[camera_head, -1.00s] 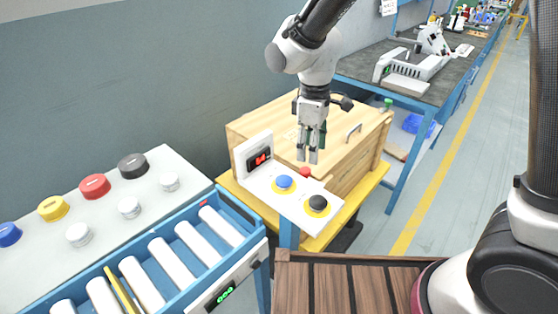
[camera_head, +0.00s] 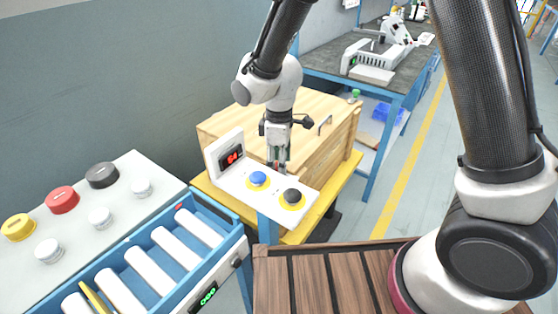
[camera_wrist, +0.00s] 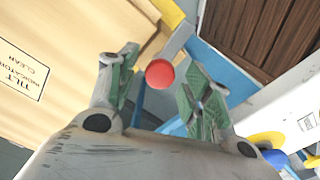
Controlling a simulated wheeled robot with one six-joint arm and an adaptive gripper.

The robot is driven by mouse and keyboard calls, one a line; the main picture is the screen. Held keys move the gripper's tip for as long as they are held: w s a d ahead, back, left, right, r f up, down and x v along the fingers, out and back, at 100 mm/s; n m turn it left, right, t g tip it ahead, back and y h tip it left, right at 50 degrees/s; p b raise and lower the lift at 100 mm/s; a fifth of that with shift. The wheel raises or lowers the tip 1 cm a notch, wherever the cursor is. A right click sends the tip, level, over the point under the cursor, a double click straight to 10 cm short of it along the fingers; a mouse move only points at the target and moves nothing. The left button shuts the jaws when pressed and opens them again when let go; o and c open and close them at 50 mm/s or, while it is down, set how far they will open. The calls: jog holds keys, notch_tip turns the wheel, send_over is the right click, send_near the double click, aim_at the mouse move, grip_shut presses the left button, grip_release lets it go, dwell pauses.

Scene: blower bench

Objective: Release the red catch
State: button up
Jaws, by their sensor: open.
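The red catch shows in the wrist view as a round red knob (camera_wrist: 160,73) at the end of a grey lever (camera_wrist: 179,40). It lies between the spread fingers of my gripper (camera_wrist: 164,62), with a gap visible on both sides. In the head view my gripper (camera_head: 278,163) points down just behind the white button panel, beside the wooden crate (camera_head: 322,158). My gripper is open and holds nothing.
The white panel carries a blue button (camera_head: 258,178), a black button (camera_head: 292,196) and a red display (camera_head: 232,157). The crate stands on a yellow stand (camera_head: 318,222). A blue roller conveyor (camera_head: 236,238) is at left, a slatted wooden surface (camera_head: 318,282) in front.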

jog(key=c, duration=1)
jog(key=shift+m, duration=1.1)
jog(key=shift+c, duration=0.2)
jog(key=o, duration=1)
jog(key=shift+o, duration=0.2)
notch_tip(320, 180, up, 12)
